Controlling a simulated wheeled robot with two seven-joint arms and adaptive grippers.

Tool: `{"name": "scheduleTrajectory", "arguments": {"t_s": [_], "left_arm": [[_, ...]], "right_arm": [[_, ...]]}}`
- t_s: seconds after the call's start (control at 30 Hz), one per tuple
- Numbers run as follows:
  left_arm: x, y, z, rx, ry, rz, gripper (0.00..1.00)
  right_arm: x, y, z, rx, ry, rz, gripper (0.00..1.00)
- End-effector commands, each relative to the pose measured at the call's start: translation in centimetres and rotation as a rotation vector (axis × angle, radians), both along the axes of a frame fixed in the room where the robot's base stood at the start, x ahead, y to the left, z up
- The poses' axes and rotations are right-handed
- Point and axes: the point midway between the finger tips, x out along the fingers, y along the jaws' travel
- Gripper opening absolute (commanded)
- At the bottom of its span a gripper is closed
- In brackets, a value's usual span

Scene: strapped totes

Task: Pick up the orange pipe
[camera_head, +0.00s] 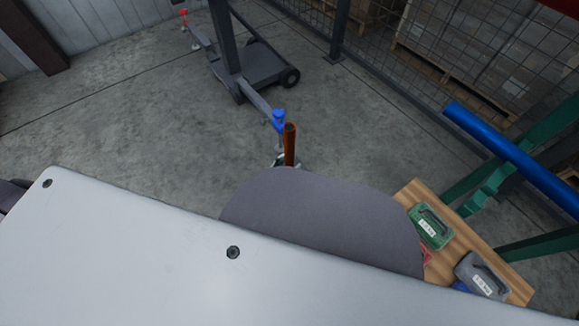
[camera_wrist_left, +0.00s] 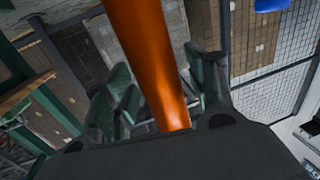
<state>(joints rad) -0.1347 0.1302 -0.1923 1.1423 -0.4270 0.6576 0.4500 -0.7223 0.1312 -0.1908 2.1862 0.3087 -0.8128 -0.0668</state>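The orange pipe (camera_head: 290,146) stands roughly upright in the head view, its open end up and its lower part hidden behind my grey arm link. My left gripper (camera_head: 279,160) shows there only as a small piece beside the pipe. In the left wrist view the orange pipe (camera_wrist_left: 152,62) runs between the two dark green fingers of the left gripper (camera_wrist_left: 163,95). The fingers are on either side of it and appear closed around it; the exact contact is partly hidden. My right gripper is not in view.
A blue pipe (camera_head: 515,155) rests on a green rack (camera_head: 530,150) at the right. A wooden surface (camera_head: 405,195) below it carries a green case (camera_head: 431,227) and a grey case (camera_head: 481,275). A grey wheeled frame (camera_head: 252,66) stands behind the orange pipe. Floor at left is clear.

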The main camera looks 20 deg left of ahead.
Motion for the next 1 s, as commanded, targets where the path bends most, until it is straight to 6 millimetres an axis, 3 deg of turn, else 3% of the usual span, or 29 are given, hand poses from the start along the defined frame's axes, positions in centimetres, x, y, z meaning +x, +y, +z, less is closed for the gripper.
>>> {"name": "scheduleTrajectory", "arguments": {"t_s": [0.03,0.4,1.0], "left_arm": [[0.0,0.0,0.0,0.0,0.0,0.0,0.46],[0.0,0.0,0.0,0.0,0.0,0.0,0.0],[0.1,0.0,1.3,-0.001,-0.004,-0.001,0.0]], "right_arm": [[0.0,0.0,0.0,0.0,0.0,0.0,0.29],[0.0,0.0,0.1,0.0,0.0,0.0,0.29],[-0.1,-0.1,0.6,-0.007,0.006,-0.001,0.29]]}}
